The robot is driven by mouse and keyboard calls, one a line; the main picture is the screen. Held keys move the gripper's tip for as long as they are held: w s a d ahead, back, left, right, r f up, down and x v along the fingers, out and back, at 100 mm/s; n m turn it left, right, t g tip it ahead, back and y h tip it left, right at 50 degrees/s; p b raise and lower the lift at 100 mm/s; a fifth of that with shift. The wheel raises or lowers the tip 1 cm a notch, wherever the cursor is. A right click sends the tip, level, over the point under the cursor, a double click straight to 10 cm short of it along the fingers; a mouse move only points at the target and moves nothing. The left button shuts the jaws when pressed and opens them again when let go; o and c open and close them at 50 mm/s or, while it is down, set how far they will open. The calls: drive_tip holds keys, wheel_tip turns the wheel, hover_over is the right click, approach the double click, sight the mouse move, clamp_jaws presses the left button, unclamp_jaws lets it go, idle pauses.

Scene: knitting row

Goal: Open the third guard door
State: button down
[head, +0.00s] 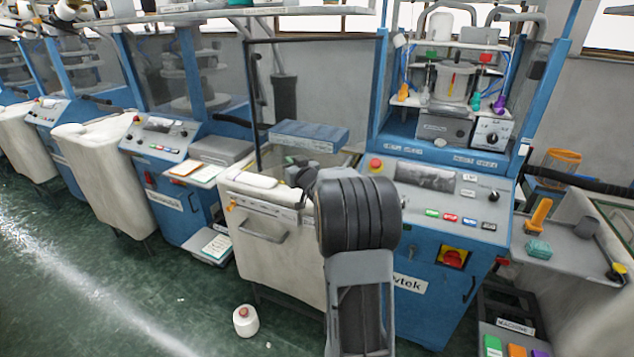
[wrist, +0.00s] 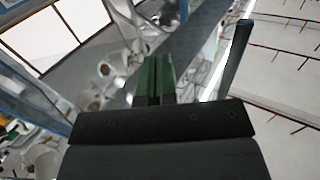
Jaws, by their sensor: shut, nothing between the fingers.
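Guard doors are clear panes on the row of blue machines; I cannot tell which one counts as third. On the nearest machine (head: 440,262), a dark-framed clear door (head: 315,39) stands swung out to the left, leaving the knitting head (head: 452,82) uncovered. The machine to its left has a clear pane (head: 220,72) across its front. My gripper shows in the wrist view (wrist: 155,82) with its green-sided fingers together and nothing between them. In the head view my dark arm hides most of it, near the lower part of the framed door; contact cannot be told.
A cream bin (head: 285,262) with a handle stands left of the nearest machine, behind my arm. A white cone (head: 245,320) sits on the green floor. A grey side table (head: 560,245) is at the right. Floor at the lower left is clear.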

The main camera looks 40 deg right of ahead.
drive_tip(key=s+a+b, duration=0.1)
drive_tip(key=s, duration=1.1)
drive_tip(key=shift+s+b, duration=0.2)
drive_tip(key=shift+b, duration=0.2)
drive_tip(key=s+d+f+m+g+h, duration=0.25)
drive_tip(key=s+f+g+h, duration=0.25)
drive_tip(key=s+f+g, duration=0.4)
drive_tip(key=s+a+n+g+y, duration=0.2)
drive_tip(key=s+a, duration=0.3)
drive_tip(key=a, duration=0.8)
drive_tip(key=s+a+f+n+g+y, duration=0.1)
drive_tip(key=s+a+g+y, duration=0.2)
drive_tip(key=a, duration=1)
drive_tip(key=s+y, duration=0.1)
drive_tip(key=s, duration=0.1)
drive_tip(key=shift+s+n+y, duration=0.3)
drive_tip(key=shift+n, duration=0.05)
